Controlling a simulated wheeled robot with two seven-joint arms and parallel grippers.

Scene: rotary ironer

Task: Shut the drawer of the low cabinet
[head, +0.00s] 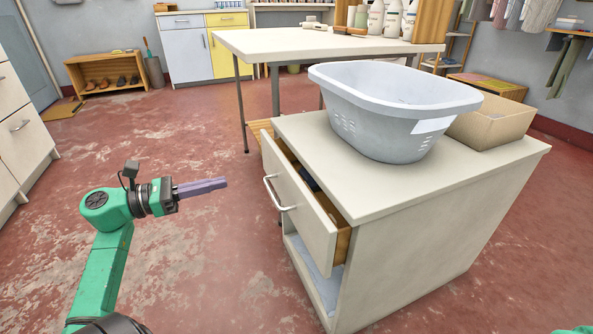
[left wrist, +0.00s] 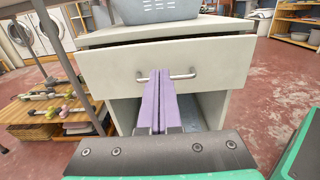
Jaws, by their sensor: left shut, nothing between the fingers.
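The low cabinet (head: 415,215) is cream-coloured and stands right of centre in the head view. Its drawer (head: 301,209) is partly pulled out, with a silver bar handle (head: 275,193) on the front. Something dark lies inside the drawer. In the left wrist view the drawer front (left wrist: 205,60) faces me, with a dark gap above it. My left gripper (head: 225,182) has purple fingers, shut and empty, to the left of the drawer and pointing at its front. In the left wrist view its fingertips (left wrist: 160,74) overlap the handle; contact cannot be told. My right gripper is not in view.
A grey laundry basket (head: 385,105) and a cardboard-coloured box (head: 495,122) stand on the cabinet top. A white table (head: 300,45) is behind it. A slatted wooden shelf (left wrist: 50,118) stands left of the cabinet in the left wrist view. The red floor on the left is clear.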

